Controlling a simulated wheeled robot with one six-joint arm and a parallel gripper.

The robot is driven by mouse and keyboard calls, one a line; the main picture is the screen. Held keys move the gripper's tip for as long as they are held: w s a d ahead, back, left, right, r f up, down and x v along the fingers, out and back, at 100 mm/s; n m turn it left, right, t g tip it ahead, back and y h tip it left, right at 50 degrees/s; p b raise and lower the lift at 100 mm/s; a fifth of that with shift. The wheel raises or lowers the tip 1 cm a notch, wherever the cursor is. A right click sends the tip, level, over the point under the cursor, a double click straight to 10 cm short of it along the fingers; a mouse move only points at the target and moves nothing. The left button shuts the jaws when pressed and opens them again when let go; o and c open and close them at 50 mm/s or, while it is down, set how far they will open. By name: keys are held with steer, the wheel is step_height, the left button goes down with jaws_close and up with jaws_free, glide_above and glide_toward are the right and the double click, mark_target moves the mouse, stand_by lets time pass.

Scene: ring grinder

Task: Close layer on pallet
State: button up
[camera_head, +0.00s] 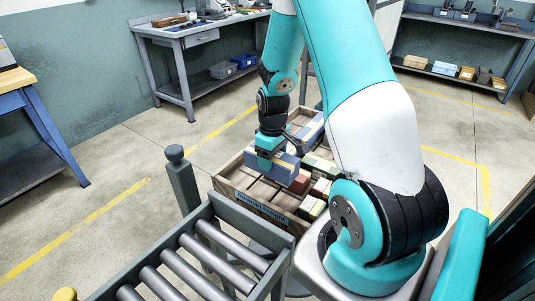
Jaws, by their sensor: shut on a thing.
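The pallet (232,194) is a low wooden crate with a blue label on its near wall, standing beyond the roller conveyor. My gripper (266,160) is over the left part of the pallet, pointing down, shut on a blue box (287,172) with a pale band. I cannot tell whether this box touches the pallet floor. A dark red box (301,185) lies close to its right. Green-and-cream boxes (312,207) lie along the right side, and another blue box (311,130) lies at the far end. My arm hides part of the pallet's right side.
The roller conveyor (215,250) with grey rails and a post (181,175) stands in front of the pallet. A workbench (190,35) is at the back left, a blue-legged table (30,95) at the left, and shelves (460,75) at the back right. Floor left of the pallet is clear.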

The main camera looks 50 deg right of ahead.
step_height(320, 180, down, 11)
steer(key=b, duration=0.8)
steer(key=shift+f, duration=0.15)
steer(key=shift+s, duration=0.2)
steer(key=shift+f, duration=0.5)
stand_by(0.7)
steer(key=o, duration=1.4)
steer(key=shift+d, duration=0.1)
steer(key=shift+s, duration=0.1)
step_height(320, 180, up, 18)
steer(key=shift+f+p, duration=0.2)
steer(key=shift+p, duration=0.5)
